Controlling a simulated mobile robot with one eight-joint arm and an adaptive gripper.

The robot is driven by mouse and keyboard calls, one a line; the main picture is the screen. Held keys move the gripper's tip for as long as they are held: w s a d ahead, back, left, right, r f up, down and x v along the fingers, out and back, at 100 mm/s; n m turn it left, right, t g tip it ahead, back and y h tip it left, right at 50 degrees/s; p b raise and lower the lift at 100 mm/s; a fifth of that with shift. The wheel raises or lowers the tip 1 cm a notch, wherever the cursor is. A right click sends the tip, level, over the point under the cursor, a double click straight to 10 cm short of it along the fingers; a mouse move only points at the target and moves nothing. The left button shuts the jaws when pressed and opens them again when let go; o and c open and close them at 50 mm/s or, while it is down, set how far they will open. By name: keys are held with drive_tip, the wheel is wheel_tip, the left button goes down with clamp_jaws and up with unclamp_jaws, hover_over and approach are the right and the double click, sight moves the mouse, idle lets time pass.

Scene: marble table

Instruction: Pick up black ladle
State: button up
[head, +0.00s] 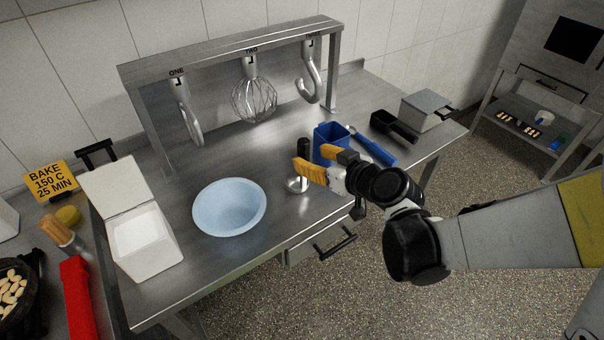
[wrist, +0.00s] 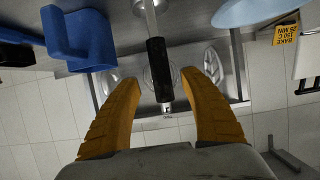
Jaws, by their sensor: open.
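The black ladle has a black handle (head: 303,147) and a shiny metal bowl (head: 297,185) by the worktable's front edge. In the wrist view its black grip (wrist: 157,72) runs down the picture from a metal stem. My gripper (head: 300,160) is open, with its two yellow fingers near the handle. In the wrist view my gripper (wrist: 160,78) shows the handle between the fingers, with space on both sides. I cannot tell how far the handle lies beyond the fingertips. The fingers partly hide the ladle in the head view.
A blue jug (head: 331,135) stands close beside my gripper. A blue-handled tool (head: 374,148), a black scoop-like tool (head: 392,127) and a metal box (head: 426,108) lie to the right. A pale blue bowl (head: 229,207) stands left.

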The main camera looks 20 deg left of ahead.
sight(307, 157)
drive_tip(key=b+x, duration=0.1)
drive_tip(key=x, duration=0.3)
drive_tip(key=shift+w+a+f+b, duration=0.1)
drive_tip(key=shift+a+f+b, duration=0.15)
drive_tip(key=shift+f+b, duration=0.15)
drive_tip(key=shift+r, duration=0.1)
clamp_jaws()
wheel_tip(307, 157, up, 10)
drive_tip(key=p, duration=0.4)
drive_tip(key=shift+p, duration=0.35)
drive_tip(key=c, duration=0.7)
unclamp_jaws()
clamp_jaws()
